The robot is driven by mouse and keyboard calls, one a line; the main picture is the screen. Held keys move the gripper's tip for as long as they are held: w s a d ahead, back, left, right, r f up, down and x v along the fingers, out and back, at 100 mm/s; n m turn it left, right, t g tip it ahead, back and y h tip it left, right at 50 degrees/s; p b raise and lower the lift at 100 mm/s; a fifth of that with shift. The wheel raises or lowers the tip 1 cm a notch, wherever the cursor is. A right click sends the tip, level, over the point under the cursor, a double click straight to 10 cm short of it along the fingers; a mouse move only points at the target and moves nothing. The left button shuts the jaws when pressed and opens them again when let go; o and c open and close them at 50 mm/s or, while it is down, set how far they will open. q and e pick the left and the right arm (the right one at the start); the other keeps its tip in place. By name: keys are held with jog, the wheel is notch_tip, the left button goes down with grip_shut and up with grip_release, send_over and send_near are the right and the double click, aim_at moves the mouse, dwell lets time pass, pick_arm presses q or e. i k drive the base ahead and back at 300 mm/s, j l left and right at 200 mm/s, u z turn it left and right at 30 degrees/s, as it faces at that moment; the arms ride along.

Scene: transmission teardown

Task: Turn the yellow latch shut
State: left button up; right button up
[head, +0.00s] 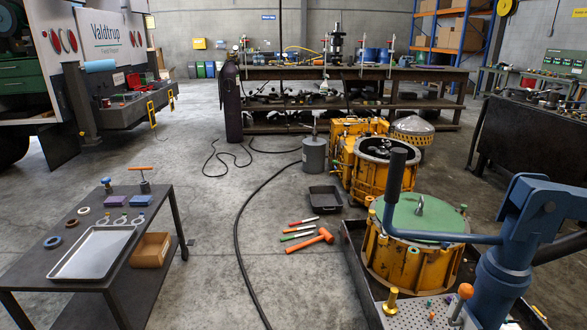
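I cannot tell for sure which part is the yellow latch. A small yellow upright pin with a wide foot (390,301) stands on the perforated plate at the front right, near the yellow housing (412,262) with its green lid (420,214). Small yellow fittings also show around the lid's rim. Two yellow hoop-like pieces, a nearer one (151,114) and a farther one (171,100), hang at the back edge of the white vehicle. Neither of my grippers is in view, and nothing is seen touching these parts.
A blue swing arm (500,262) with a black handle (395,175) reaches over the green lid. A dark table (60,285) with a metal tray stands at left. An orange mallet (312,240) and a black hose (240,215) lie on the floor. Open floor lies between.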

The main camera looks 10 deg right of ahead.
aim_at(372, 212)
jog(key=i, duration=0.7)
jog(key=i+j, duration=0.15)
jog(key=i, duration=0.6)
jog(key=i+z, duration=0.3)
jog(key=z, duration=0.15)
jog(key=i+z, duration=0.4)
jog(key=i+j+z, duration=0.15)
jog(key=z, duration=0.3)
jog(key=i+j+z, duration=0.25)
jog(key=z, duration=0.15)
